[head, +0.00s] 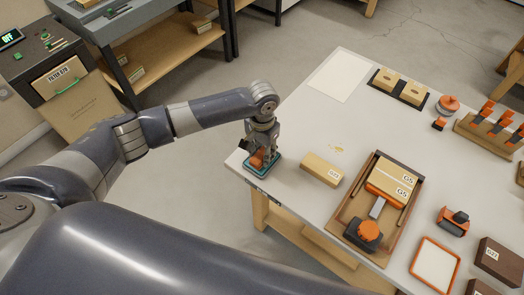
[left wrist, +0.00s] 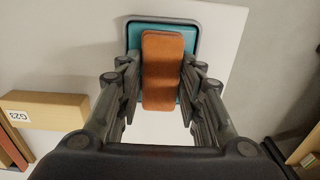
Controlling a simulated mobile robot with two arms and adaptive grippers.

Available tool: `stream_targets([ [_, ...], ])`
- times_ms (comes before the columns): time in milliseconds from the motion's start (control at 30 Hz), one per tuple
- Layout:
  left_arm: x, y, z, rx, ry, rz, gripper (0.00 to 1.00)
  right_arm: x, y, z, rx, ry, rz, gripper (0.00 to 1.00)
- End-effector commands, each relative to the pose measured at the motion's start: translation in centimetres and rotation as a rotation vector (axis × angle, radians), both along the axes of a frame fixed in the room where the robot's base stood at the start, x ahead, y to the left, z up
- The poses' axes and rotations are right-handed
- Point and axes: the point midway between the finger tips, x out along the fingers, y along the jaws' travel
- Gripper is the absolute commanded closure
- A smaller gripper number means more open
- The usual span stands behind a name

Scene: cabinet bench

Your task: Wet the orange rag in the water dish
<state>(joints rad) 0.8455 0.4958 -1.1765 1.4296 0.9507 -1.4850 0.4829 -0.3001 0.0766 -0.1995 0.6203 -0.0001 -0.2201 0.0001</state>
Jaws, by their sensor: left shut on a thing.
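The orange rag (head: 257,159) is between the fingers of my left gripper (head: 262,152), at the near left corner of the bench. In the left wrist view the rag (left wrist: 163,70) is a long orange block shape between the two fingers, which are shut on it. The teal water dish (head: 272,168) with a dark rim is directly below the rag, and it also shows in the left wrist view (left wrist: 188,42). The rag covers the middle of the dish. I cannot tell whether it touches the water. My right gripper is not in view.
A wooden block (head: 321,169) lies right of the dish on the white bench (head: 310,125). A brown tray (head: 352,205) with labelled boxes and an orange-knobbed tool stands further right. A pale sheet (head: 340,76) lies at the back. The bench edge is close to the dish.

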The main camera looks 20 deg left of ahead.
Motion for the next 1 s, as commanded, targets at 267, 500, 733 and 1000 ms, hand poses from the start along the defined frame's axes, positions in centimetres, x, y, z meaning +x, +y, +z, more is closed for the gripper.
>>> stream_targets([
  [267,0.00,-0.01,-0.01,0.000,0.000,0.000,0.85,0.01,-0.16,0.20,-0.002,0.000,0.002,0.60],
  [500,-0.01,-0.01,-0.04,0.000,0.000,0.000,0.85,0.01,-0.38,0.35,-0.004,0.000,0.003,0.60],
  [733,-0.02,-0.02,-0.06,-0.001,0.000,0.000,0.85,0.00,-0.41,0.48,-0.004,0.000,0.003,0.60],
  [1000,-0.03,-0.02,-0.10,-0.001,0.001,0.000,0.85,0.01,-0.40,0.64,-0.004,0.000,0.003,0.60],
])
